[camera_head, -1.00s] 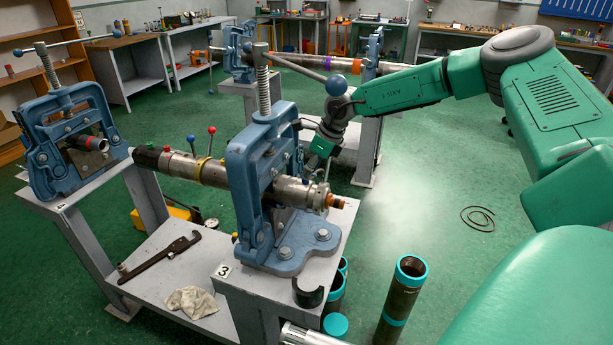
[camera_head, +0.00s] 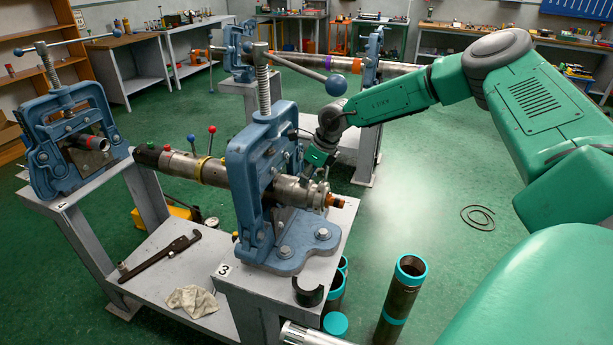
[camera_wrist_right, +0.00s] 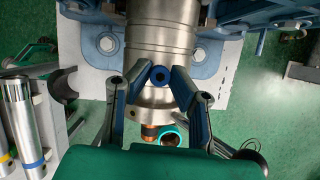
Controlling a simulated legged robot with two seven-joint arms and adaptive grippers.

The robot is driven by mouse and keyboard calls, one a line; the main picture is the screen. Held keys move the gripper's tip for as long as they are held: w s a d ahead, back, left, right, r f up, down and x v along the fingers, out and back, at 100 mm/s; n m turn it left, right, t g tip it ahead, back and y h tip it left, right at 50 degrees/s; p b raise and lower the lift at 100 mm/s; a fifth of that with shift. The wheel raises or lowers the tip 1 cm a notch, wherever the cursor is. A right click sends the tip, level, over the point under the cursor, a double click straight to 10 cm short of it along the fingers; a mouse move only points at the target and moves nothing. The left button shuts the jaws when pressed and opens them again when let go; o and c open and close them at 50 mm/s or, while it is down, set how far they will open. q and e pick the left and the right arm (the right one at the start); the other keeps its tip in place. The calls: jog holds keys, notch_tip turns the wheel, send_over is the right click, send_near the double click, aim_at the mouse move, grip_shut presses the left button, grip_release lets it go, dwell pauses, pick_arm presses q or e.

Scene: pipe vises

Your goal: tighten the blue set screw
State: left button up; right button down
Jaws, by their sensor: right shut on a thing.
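The blue set screw (camera_wrist_right: 159,76) shows in the right wrist view as a round blue head with a dark socket, on the metal collar (camera_wrist_right: 157,97) around the pipe's end. My right gripper (camera_wrist_right: 159,71) has its two fingers on either side of the screw head, shut on it. In the head view my right gripper (camera_head: 316,163) is at the collar end of the pipe (camera_head: 217,172), just right of the front blue vise (camera_head: 254,170); its fingertips and the screw are too small to make out there. My left gripper is not in view.
The front vise stands on a grey bench (camera_head: 213,300) with a pipe wrench (camera_head: 160,255) and a rag (camera_head: 192,300) on its lower shelf. Dark pipes with cyan ends (camera_head: 400,298) stand on the floor in front. The green floor at right is clear but for a coil (camera_head: 478,218).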

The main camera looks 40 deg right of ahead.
jog(key=shift+r+m+h, duration=0.1)
jog(key=shift+m+h, duration=0.3)
jog(key=shift+m, duration=0.6)
jog(key=shift+w, duration=0.1)
jog(key=c, duration=1.4)
grip_release()
jog(key=shift+d, duration=0.1)
jog(key=shift+c, duration=0.2)
jog(key=v, duration=1.1)
jog(key=shift+s+r, duration=0.2)
jog(key=shift+s, duration=0.1)
jog(key=shift+d, duration=0.15)
